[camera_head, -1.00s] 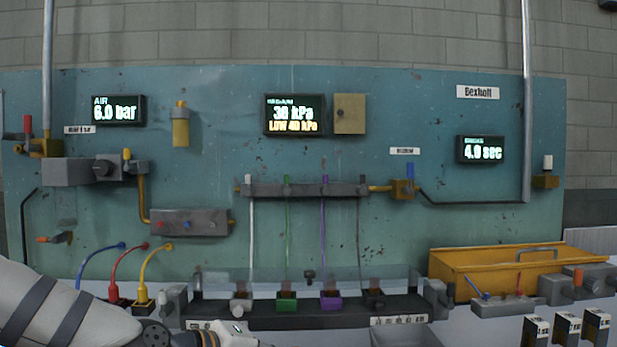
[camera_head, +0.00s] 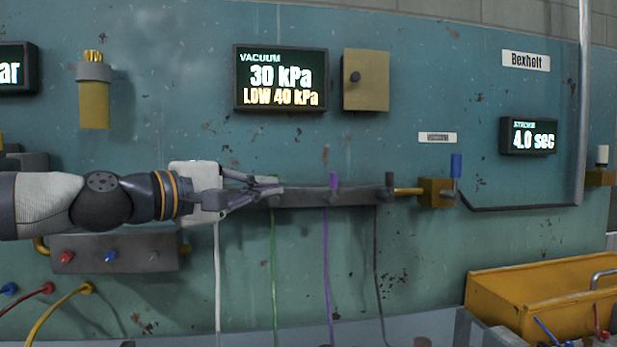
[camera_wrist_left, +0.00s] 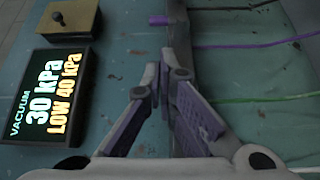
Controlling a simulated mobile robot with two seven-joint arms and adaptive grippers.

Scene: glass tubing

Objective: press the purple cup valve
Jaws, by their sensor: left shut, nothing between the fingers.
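The purple cup valve (camera_head: 334,181) is a small upright purple knob on top of a grey manifold bar (camera_head: 355,196), with a purple line (camera_head: 326,270) running down below it. In the left wrist view the purple valve (camera_wrist_left: 158,20) shows near the top, beyond the fingertips. My left gripper (camera_head: 279,185) is shut and empty, its fingers pointing right along the bar, left of the purple valve and apart from it. The fingers (camera_wrist_left: 165,68) also show in the left wrist view. They overlap the area above the green line (camera_head: 273,265). My right gripper is not in view.
A dark knob (camera_head: 390,180) stands right of the purple one, then a blue-handled valve (camera_head: 456,166). The vacuum display (camera_head: 280,78) and a tan box (camera_head: 366,80) are above the bar. A yellow bin (camera_head: 530,305) is at lower right.

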